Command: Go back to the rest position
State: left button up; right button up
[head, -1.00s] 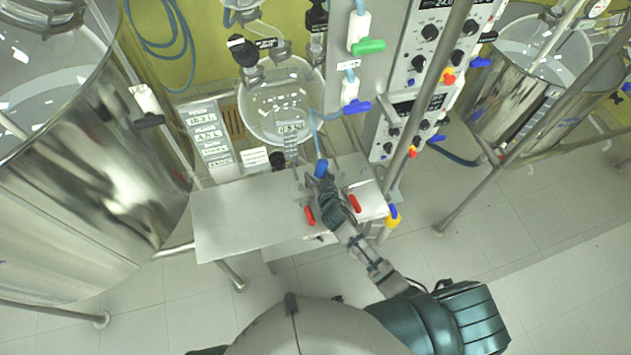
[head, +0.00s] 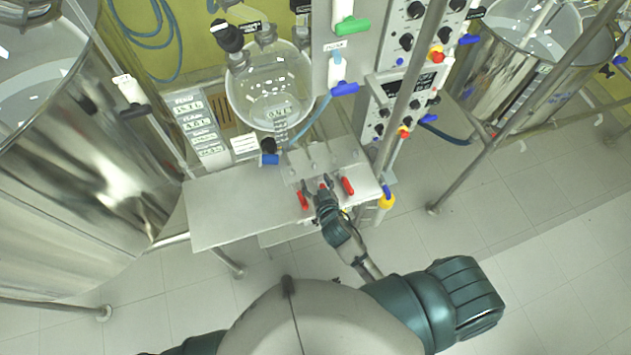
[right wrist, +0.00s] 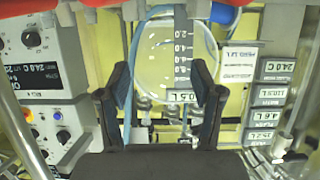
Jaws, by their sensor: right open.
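My right gripper (head: 323,188) shows in the head view over the front edge of the steel bench. It sits between two red handles, the left one (head: 303,199) and the right one (head: 347,186). A bit of red also shows at its tips. In the right wrist view both dark fingers (right wrist: 163,88) stand wide apart with nothing between them. My left gripper is out of view.
The steel bench (head: 225,215) stands below the glass flask (head: 262,95). A blue piece (head: 270,159) lies near the bench's back edge. A large steel tank (head: 65,170) is at left, a control panel (head: 405,95) and pole at right. The floor (head: 560,260) at right is clear.

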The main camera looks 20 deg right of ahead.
jog(key=shift+g, duration=0.4)
jog(key=d, duration=0.1)
jog(key=s+d, duration=0.1)
jog(key=d+f, duration=0.1)
jog(key=shift+s+d+f, duration=0.1)
jog(key=shift+s+d, duration=0.05)
jog(key=shift+d, duration=0.15)
jog(key=s+d+f+n+g, duration=0.15)
jog(key=s+g, duration=0.35)
jog(key=s, duration=0.5)
jog(key=s+d+f+n+g, duration=0.1)
jog(key=s+d+f+g, duration=0.2)
jog(key=s, duration=0.8)
notch_tip(320, 180, down, 27)
jog(key=s+g, duration=0.3)
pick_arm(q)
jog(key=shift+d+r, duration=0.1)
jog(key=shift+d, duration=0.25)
pick_arm(e)
jog(key=s+d+f, duration=0.3)
jog(key=s+f, duration=1.1)
jog(key=s, duration=0.2)
jog(key=shift+s+f+g, duration=0.25)
jog(key=shift+f+g, duration=0.05)
jog(key=shift+g, duration=0.1)
